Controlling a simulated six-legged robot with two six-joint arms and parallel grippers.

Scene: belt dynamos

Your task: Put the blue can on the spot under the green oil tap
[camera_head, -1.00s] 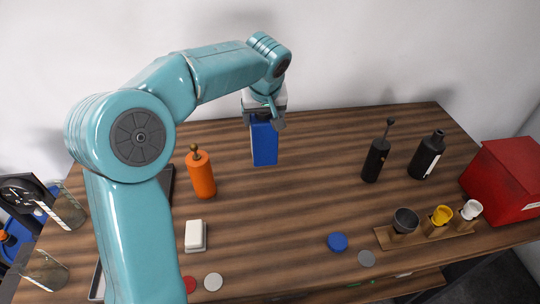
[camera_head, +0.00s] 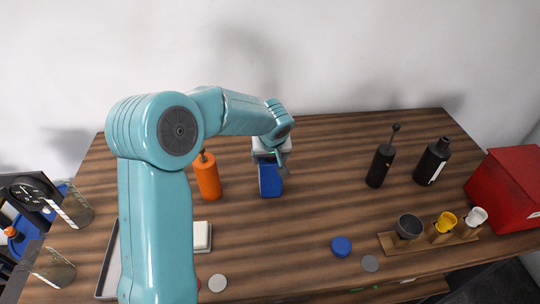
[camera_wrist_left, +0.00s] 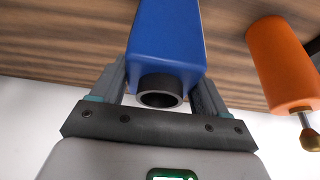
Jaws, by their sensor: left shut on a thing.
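The blue can (camera_head: 270,181) is a boxy blue container with a short round dark neck. My left gripper (camera_head: 271,157) is shut on it near the neck end. In the left wrist view the can (camera_wrist_left: 168,45) sits between the two fingers, with its neck toward the palm. In the head view it hangs below the gripper over the middle of the wooden bench; I cannot tell whether its base touches the wood. I cannot make out a green oil tap or its spot in these views. My right gripper is not in view.
An orange bottle (camera_head: 207,178) stands just left of the can. Black bottles (camera_head: 380,165) and (camera_head: 432,160), a red box (camera_head: 508,186) and a wooden cup rack (camera_head: 390,243) are at the right. A white block (camera_head: 203,236) and blue disc (camera_head: 341,246) lie in front.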

